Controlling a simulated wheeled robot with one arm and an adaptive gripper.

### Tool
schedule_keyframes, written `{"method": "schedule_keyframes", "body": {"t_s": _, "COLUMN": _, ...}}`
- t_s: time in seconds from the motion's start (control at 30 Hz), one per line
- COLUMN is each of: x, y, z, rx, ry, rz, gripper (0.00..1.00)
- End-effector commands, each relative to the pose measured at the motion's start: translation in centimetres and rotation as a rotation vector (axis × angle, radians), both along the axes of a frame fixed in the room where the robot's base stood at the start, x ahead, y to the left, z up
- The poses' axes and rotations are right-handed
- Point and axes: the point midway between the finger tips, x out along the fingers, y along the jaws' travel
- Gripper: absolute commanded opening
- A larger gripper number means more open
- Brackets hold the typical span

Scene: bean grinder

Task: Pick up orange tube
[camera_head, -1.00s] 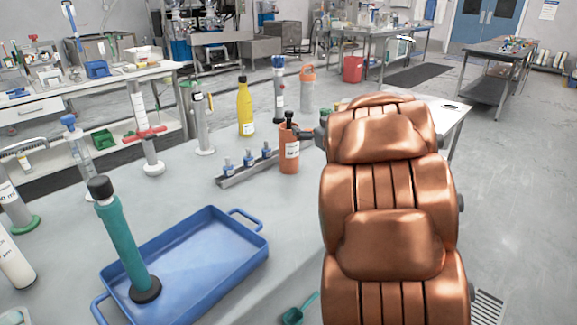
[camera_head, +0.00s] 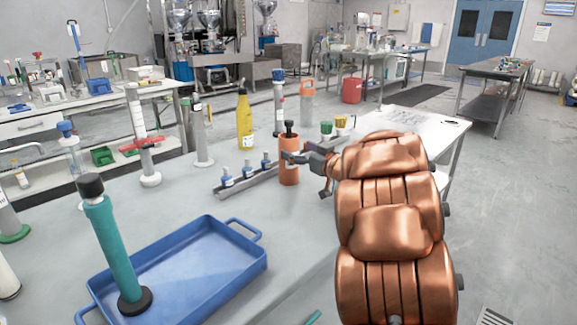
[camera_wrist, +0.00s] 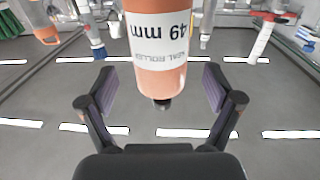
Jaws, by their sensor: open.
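The orange tube (camera_head: 289,166) stands upright on the grey table, with a white label and a black piece on its top. My gripper (camera_head: 296,158) is at its right side in the head view, at the end of my copper-coloured arm. In the wrist view the orange tube (camera_wrist: 158,82) is large and close, its label reading "49 mm" upside down. The fingers of my gripper (camera_wrist: 160,92) are spread apart, one on each side of the tube, with gaps showing between pads and tube.
A grey rack (camera_head: 247,181) with several small blue-topped bottles stands just left of the tube. A yellow bottle (camera_head: 244,122) and a blue-capped cylinder (camera_head: 279,108) stand behind. A blue tray (camera_head: 225,268) holds a teal tube (camera_head: 112,245). Green and yellow cups (camera_head: 334,129) are behind right.

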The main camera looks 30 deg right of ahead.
Motion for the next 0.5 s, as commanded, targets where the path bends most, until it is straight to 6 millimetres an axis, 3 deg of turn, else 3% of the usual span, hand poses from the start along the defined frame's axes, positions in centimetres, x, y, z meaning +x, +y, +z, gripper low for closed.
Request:
{"method": "schedule_keyframes", "body": {"t_s": 0.27, "x": 3.6, "y": 0.7, "z": -0.6, "rx": 0.0, "ry": 0.001, "rz": 0.002, "gripper": 0.9}}
{"method": "schedule_keyframes", "body": {"t_s": 0.5, "x": 4.0, "y": 0.7, "z": -0.5, "rx": 0.0, "ry": 0.001, "rz": 0.0, "gripper": 0.9}}
